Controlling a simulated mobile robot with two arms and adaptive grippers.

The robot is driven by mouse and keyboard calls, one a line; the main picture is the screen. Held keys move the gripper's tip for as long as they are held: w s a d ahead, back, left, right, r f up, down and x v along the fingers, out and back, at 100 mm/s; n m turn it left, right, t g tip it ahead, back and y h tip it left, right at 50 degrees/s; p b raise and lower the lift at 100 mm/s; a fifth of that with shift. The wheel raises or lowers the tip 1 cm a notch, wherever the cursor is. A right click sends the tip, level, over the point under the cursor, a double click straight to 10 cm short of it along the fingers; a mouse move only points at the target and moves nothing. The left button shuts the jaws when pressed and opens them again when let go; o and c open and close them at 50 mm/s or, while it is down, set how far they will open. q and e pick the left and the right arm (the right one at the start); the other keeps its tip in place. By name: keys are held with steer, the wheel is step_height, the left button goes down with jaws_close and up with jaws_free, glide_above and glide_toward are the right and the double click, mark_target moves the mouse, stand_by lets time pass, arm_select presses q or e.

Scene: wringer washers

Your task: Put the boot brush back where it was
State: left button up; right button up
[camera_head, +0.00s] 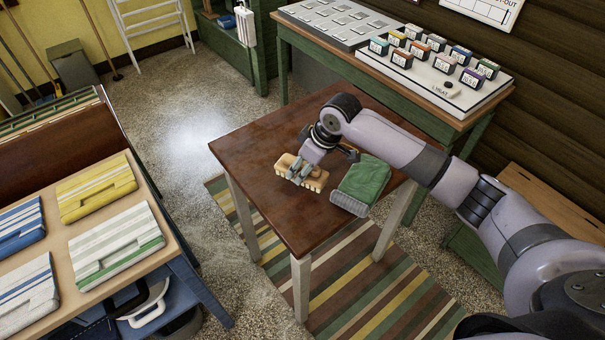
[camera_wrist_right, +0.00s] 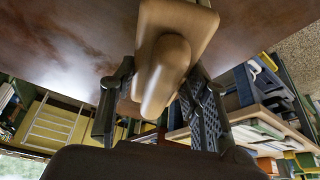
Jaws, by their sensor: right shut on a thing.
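The boot brush (camera_head: 316,182) is a tan wooden block with pale bristles, at the middle of the brown table (camera_head: 262,146). My right gripper (camera_head: 298,172) is over it and shut on it. In the right wrist view the brush's rounded wooden grip (camera_wrist_right: 166,72) sits between the two dark fingers of my right gripper (camera_wrist_right: 158,100). I cannot tell whether the bristles touch the tabletop or hang just above it. My left gripper is not in view.
A folded green cloth (camera_head: 365,178) with a grey fringed edge lies just right of the brush. The table's left part is bare. A striped rug (camera_head: 370,300) lies beneath. A bench (camera_head: 150,190) with folded striped cloths stands at left; a green table with small boxes (camera_head: 402,58) stands behind.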

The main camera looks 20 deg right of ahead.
steer(key=shift+f, duration=1.85)
steer(key=o, duration=1.3)
steer(key=shift+f, duration=0.15)
steer(key=b+v, duration=0.1)
steer(key=v, duration=1.1)
